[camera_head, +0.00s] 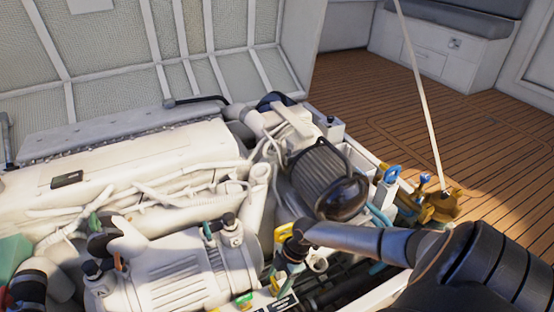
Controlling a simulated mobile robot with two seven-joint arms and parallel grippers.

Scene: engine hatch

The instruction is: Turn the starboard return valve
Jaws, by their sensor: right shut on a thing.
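My right arm reaches in from the lower right. My right gripper (291,248) is small and dark in this view, at the front edge of the engine bay, right of the white ribbed housing. It is shut on a valve handle, which its fingers mostly hide. A yellow part (284,232) shows just above the fingers, and a yellow tag (277,285) lies just below. I cannot read any label that names the starboard return valve. My left gripper is not in view.
The white engine (140,160) with hoses fills the left and middle. A black ribbed cylinder (325,180) stands behind my right gripper. A blue-handled valve (391,174) and a brass fitting (440,206) with a rod are at the right edge. Wooden deck (440,120) lies beyond.

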